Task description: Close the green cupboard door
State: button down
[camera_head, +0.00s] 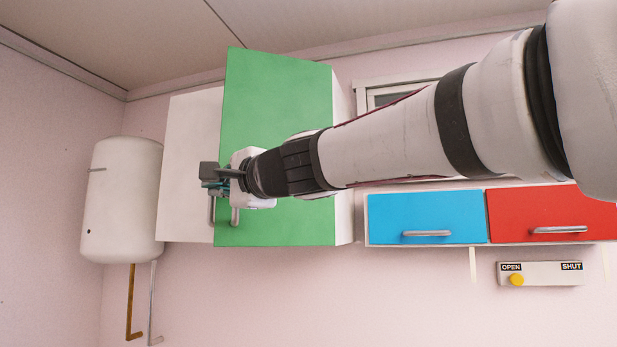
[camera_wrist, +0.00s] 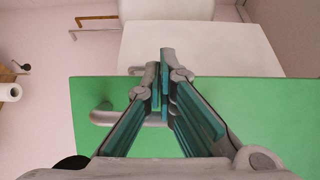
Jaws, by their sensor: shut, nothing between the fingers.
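The green cupboard door (camera_head: 275,100) is in the middle of the head view, beside a white door (camera_head: 190,140) on its left. Its left edge looks nearer to me than the white door, so it seems to stand out; how far is hard to tell. My gripper (camera_head: 212,180) is shut and empty at that left edge, just above the door handles. In the wrist view the shut fingers (camera_wrist: 164,88) reach across the green door (camera_wrist: 250,110) past its edge toward the white door (camera_wrist: 205,50). The green door's handle (camera_wrist: 103,114) shows beside the fingers. Contact is unclear.
A white water heater (camera_head: 122,200) with pipes hangs at the left. Blue (camera_head: 425,215) and red (camera_head: 550,205) cupboard fronts are to the right. An OPEN/SHUT panel (camera_head: 545,278) with a yellow knob sits below them. My arm hides part of the green door.

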jog(key=w+a+p, duration=0.1)
jog(key=w, duration=0.3)
jog(key=w+p, duration=0.1)
jog(key=w, duration=0.3)
jog(key=w+a+p, duration=0.1)
jog(key=w, duration=0.3)
jog(key=shift+a, duration=0.3)
jog(key=shift+w, duration=0.65)
